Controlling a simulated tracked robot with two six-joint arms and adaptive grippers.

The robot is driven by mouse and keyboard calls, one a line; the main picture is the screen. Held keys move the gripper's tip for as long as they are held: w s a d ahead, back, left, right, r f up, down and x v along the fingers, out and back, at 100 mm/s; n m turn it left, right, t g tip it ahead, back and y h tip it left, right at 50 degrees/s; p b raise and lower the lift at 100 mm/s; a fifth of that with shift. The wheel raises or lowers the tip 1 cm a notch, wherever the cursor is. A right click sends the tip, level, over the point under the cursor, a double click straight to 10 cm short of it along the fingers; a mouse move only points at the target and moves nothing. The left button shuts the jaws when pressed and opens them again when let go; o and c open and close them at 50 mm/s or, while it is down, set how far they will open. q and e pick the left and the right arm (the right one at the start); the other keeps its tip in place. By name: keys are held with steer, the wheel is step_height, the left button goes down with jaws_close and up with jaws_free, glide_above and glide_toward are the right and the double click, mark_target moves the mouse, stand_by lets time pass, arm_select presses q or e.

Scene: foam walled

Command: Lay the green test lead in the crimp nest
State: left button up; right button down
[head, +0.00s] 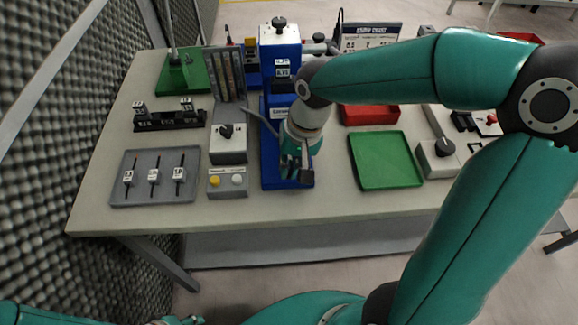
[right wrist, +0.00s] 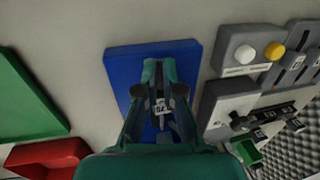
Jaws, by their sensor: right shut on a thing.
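My right gripper (head: 294,172) is over the front of the blue press base (head: 268,172). In the right wrist view, my right gripper (right wrist: 158,98) is shut on a thin lead with a white tag (right wrist: 162,106). Its colour is hard to make out. The blue base (right wrist: 125,65) lies beneath it, and the fingers hide the crimp nest. I cannot tell whether the lead touches the base. The blue press (head: 281,50) rises behind, partly covered by my right arm.
A grey tray (head: 140,199) with three tagged leads lies left. A button box (head: 227,190) and a switch box (head: 228,150) stand close left of the base. A black rack (head: 169,122) is behind. A green tray (head: 385,158) and red bin (head: 370,114) are right.

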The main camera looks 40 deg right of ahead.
steer(key=shift+f+b, duration=0.6)
steer(key=shift+f, duration=0.05)
steer(key=c, duration=1.2)
jaws_free()
steer(key=shift+c, duration=0.2)
steer(key=shift+r, duration=0.15)
step_height(320, 180, up, 12)
steer(key=s+d, duration=0.1)
steer(key=d, duration=0.1)
steer(key=shift+f, duration=0.25)
steer(key=shift+r, duration=0.1)
